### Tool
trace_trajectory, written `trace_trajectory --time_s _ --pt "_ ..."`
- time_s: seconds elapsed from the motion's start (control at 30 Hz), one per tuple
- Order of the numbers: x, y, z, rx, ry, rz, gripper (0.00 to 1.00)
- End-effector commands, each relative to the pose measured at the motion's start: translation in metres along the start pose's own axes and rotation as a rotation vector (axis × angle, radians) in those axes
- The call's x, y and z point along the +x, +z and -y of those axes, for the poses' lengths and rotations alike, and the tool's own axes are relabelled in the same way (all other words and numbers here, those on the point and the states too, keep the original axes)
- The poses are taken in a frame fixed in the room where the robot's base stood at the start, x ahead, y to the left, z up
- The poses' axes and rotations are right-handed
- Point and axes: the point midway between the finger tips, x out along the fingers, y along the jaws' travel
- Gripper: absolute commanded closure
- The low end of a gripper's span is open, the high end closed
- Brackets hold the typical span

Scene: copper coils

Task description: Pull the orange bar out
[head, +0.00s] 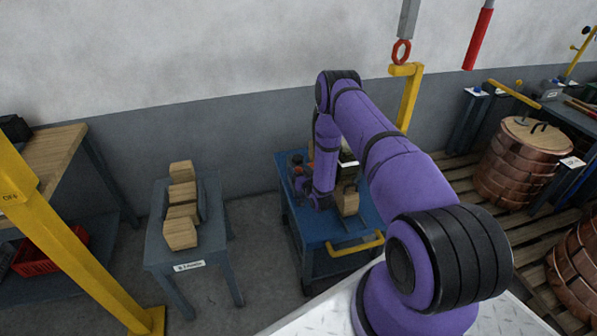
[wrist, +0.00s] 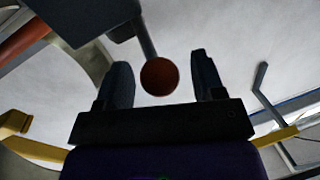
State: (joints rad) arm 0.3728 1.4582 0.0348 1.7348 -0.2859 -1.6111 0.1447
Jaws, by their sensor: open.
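My gripper (wrist: 161,66) is open in the wrist view, its two dark fingers apart. A round, dull red-orange end (wrist: 160,76) shows between the fingers, with a grey stem running up behind it. I cannot tell whether it touches a finger or whether it is the orange bar. A thicker orange-red length (wrist: 24,38) shows at the upper left of the wrist view, partly cut off. In the head view my arm reaches down over the blue cart (head: 318,226), and its lower end hides much of what is there. Small orange spots (head: 297,160) show at the cart's back left.
A wooden block (head: 347,202) stands on the cart, and a yellow handle (head: 355,245) is at its front. A small table (head: 160,242) with several wooden blocks is to the left. Copper coils (head: 515,168) stand on pallets at right. A red ring (head: 401,52) hangs above.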

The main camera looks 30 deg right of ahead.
Motion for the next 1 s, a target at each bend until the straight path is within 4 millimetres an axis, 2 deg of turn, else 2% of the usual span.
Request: trace_trajectory --time_s 0.3,0.33,0.6,0.83,1.0 --pt "0.003 0.000 0.000 0.001 0.000 0.001 0.38" --pt "0.003 0.000 0.000 0.001 0.000 0.001 0.40" --pt "0.003 0.000 0.000 0.001 0.001 0.001 1.00" --pt "0.005 0.002 0.009 0.002 -0.001 0.001 1.00" --pt "0.011 0.008 0.039 0.003 -0.004 0.002 1.00"
